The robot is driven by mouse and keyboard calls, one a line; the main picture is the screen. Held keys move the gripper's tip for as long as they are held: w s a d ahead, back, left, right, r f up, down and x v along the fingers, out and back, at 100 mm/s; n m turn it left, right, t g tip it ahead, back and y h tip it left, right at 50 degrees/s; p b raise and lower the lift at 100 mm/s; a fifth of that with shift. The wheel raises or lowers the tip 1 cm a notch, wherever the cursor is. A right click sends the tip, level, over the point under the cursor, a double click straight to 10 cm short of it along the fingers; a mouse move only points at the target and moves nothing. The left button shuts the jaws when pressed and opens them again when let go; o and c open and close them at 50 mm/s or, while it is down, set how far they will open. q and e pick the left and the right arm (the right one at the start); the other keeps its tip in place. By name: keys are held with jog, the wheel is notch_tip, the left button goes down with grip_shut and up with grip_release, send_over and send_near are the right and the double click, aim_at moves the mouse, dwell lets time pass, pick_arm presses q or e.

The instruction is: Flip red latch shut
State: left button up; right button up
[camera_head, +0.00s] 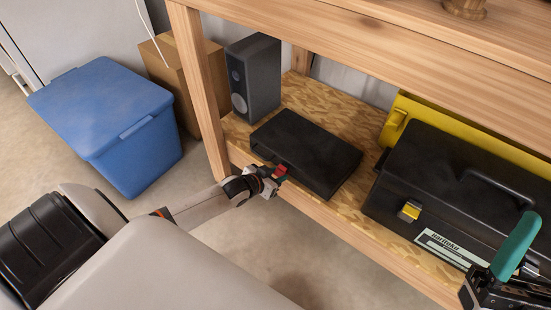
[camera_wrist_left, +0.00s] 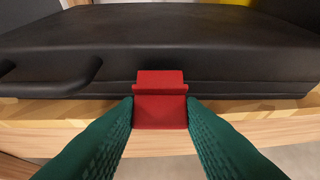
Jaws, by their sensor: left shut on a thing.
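A black case (camera_head: 306,150) lies flat on the workbench's lower shelf, with its lid down. Its red latch (camera_head: 281,169) is on the front side. In the left wrist view the latch (camera_wrist_left: 159,80) has a narrow upper lip against the case front and a broader plate below it. My left gripper (camera_head: 272,178) is at the case front. Its green fingertips (camera_wrist_left: 160,106) are shut on the sides of the latch's lower plate. Whether the latch is fastened is hard to tell. My right gripper (camera_head: 505,272) is partly in view at the lower right, cut off by the frame.
A dark speaker (camera_head: 254,75) stands behind the case's left end. A black toolbox (camera_head: 450,190) with a yellow clasp sits to the right, before a yellow case (camera_head: 470,130). The bench leg (camera_head: 203,90) and a blue bin (camera_head: 105,120) are at left.

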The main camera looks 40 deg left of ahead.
pick_arm(q)
jog(key=shift+w+r+g+p, duration=0.1)
jog(key=shift+r+g+p, duration=0.35)
jog(key=shift+p, duration=0.55)
jog(key=shift+r+g+p, duration=0.1)
jog(key=shift+g+p, duration=0.35)
jog(key=shift+p, duration=0.45)
pick_arm(e)
jog(key=w+f+g+h, duration=0.4)
jog(key=w+f+g, duration=0.3)
jog(key=f+g, duration=0.35)
pick_arm(q)
jog(key=shift+w+r+g+p, duration=0.1)
jog(key=shift+w+g+p, duration=0.1)
jog(key=shift+g+p, duration=0.8)
jog(key=shift+p, duration=0.65)
jog(key=shift+w, duration=0.1)
pick_arm(e)
jog(key=s+d+f+g+h, duration=0.1)
jog(key=s+d+f+g, duration=0.1)
jog(key=s+f+g, duration=0.2)
jog(key=s+d+f+g+h, duration=0.2)
jog(key=f+g, duration=0.4)
jog(key=f, duration=0.3)
jog(key=shift+s+f+m, duration=0.2)
jog(key=shift+s+m, duration=0.2)
jog(key=shift+s, duration=0.5)
pick_arm(q)
jog(key=o, duration=1)
